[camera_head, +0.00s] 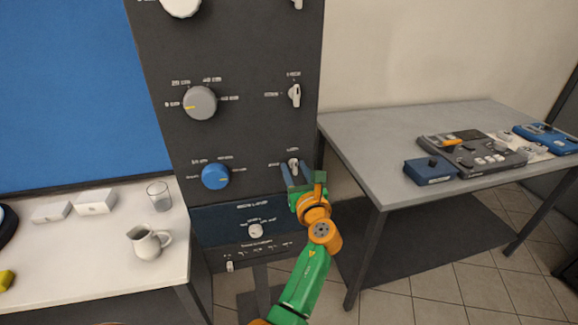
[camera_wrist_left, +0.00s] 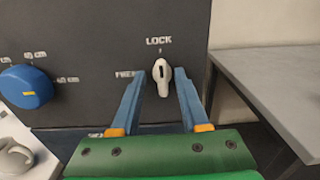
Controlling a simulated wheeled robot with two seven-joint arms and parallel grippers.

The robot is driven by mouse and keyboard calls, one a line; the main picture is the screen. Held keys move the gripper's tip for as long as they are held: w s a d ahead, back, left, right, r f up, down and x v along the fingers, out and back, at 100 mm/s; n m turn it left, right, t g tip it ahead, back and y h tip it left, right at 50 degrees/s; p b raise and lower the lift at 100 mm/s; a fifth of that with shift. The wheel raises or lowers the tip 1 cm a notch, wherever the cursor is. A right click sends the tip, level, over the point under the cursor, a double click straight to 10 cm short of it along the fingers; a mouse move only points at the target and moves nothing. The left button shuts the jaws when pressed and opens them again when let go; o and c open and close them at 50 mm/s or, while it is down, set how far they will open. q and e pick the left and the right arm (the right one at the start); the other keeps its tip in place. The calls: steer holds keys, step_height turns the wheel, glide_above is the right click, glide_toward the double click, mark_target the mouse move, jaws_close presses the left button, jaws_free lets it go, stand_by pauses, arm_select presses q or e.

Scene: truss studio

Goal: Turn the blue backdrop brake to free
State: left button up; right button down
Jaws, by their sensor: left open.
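The backdrop brake is a small white lever (camera_wrist_left: 161,78) on the dark panel (camera_wrist_left: 100,50), in the row of the blue dial (camera_head: 215,176). It stands upright, in line with the LOCK mark above it; FREE is printed to its left. In the head view the lever (camera_head: 293,164) shows just beyond my left gripper (camera_head: 297,172). That gripper is open, with one blue finger on each side of the lever. In the left wrist view gaps show between the fingers and the lever, so it is not gripped. My right gripper is out of view.
The panel also carries a grey dial (camera_head: 200,103) and another white lever (camera_head: 294,95) above. A white table (camera_head: 110,245) with a jug (camera_head: 148,242) and a glass (camera_head: 158,196) stands left. A grey table (camera_head: 375,150) with control boxes (camera_head: 470,152) stands right.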

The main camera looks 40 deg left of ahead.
arm_select(q)
steer(key=shift+s+d+r, duration=0.35)
steer(key=shift+d+r, duration=0.05)
steer(key=shift+d, duration=0.4)
steer(key=c, duration=0.3)
jaws_close()
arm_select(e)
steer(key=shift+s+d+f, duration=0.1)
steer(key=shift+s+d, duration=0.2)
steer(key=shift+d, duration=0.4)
